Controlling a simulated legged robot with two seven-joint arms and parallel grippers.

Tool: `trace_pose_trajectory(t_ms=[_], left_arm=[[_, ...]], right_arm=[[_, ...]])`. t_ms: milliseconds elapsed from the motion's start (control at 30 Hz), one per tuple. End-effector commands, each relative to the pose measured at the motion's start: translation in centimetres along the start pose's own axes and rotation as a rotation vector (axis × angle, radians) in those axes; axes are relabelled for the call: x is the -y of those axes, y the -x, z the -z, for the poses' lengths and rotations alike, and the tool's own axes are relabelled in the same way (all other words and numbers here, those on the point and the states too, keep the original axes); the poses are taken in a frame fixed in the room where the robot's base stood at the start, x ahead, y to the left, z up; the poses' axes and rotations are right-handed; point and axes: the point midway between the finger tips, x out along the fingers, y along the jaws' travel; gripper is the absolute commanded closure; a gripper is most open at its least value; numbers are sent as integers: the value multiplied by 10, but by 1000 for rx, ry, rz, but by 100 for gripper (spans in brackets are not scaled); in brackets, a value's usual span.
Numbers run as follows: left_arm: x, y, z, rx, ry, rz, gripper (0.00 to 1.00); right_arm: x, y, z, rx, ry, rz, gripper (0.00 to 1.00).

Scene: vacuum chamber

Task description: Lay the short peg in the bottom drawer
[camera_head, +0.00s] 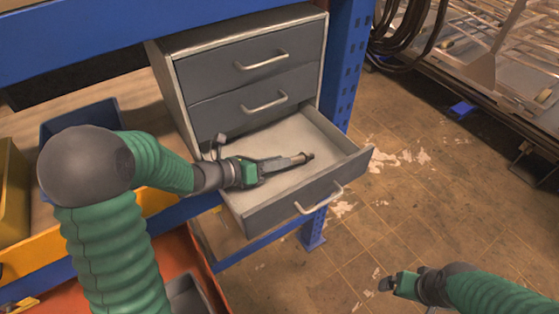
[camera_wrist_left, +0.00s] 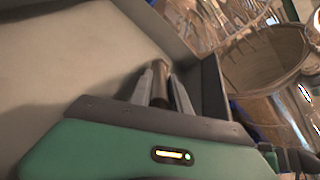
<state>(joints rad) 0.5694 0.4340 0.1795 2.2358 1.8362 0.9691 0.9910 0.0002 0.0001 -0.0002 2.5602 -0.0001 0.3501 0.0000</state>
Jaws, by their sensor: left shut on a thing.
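The bottom drawer (camera_head: 275,212) of the grey cabinet is pulled out, and its pale inside shows. My left gripper (camera_head: 300,159) reaches over the open drawer from the left, low and near its right wall. It is shut on the short peg (camera_head: 309,156), whose dark end shows at the fingertips. In the left wrist view the brown peg (camera_wrist_left: 160,83) stands between the two grey fingers, beside the drawer wall (camera_wrist_left: 158,28). I cannot tell whether the peg touches the drawer floor (camera_wrist_left: 60,60). My right gripper (camera_head: 390,284) is low at the right, away from the cabinet; its fingers are unclear.
The two upper drawers (camera_head: 250,64) are closed. A blue rack post (camera_head: 343,65) stands right of the cabinet. A blue bin (camera_head: 85,118) and a yellow bin (camera_head: 12,190) stand left, behind my left arm. The tiled floor (camera_head: 420,190) at the right is mostly open.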

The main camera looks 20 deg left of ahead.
Motion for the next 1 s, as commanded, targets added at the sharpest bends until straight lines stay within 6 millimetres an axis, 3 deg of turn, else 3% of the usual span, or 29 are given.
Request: trace_pose_trajectory(t_ms=[233,267,433,767,867,1000], left_arm=[[1,-1,0,1,-2,1,100],[1,-1,0,1,-2,1,76],[3,-1,0,0,-3,0,53],[0,1,1,-1,-1,-1,53],[0,12,1,1,-2,-3,53],[0,46,0,3,-4,-7,53]], right_arm=[[0,0,0,0,1,0,7],[0,0,0,0,1,0,7],[0,0,0,0,0,0,7],[0,-1,0,0,0,0,7],[0,-2,0,0,0,0,7],[0,-5,-1,0,0,0,7]])
